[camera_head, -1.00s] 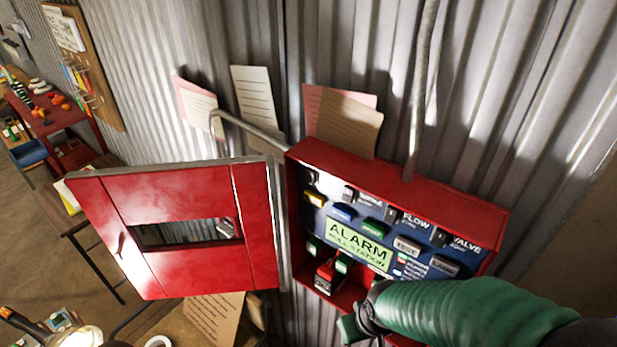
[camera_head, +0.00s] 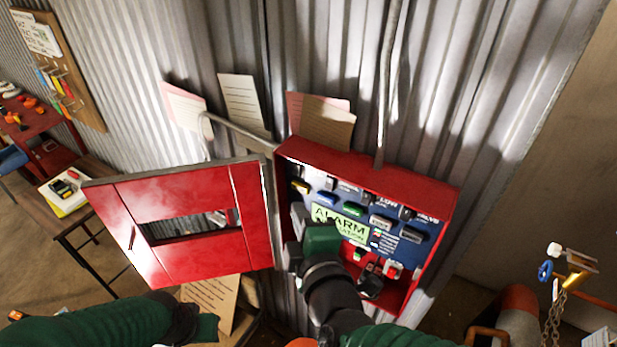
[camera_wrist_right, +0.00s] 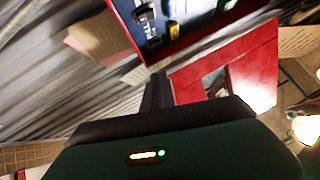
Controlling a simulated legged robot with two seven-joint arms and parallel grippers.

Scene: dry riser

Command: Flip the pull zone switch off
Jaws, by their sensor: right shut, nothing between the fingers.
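The red alarm box (camera_head: 372,172) hangs on the corrugated wall with its door (camera_head: 200,258) open to the left. Its blue panel (camera_head: 405,252) carries a green-yellow "ALARM" label (camera_head: 350,227), dark switches along the top and several coloured buttons. Red and green parts sit low in the box. I cannot read which switch is the pull zone one. My right gripper (camera_head: 297,220) is shut and empty in front of the panel's left side, hiding part of it. Its shut fingers (camera_wrist_right: 157,92) show below the box in the wrist view. My left gripper (camera_head: 195,326) is low at the left, its jaws unclear.
Paper notes (camera_head: 243,103) are on the wall above the box. A pipe (camera_head: 386,85) runs down to the box top. A small table (camera_head: 75,212) and a red workbench (camera_head: 40,135) stand at the left. A chain (camera_head: 553,325) hangs at the lower right.

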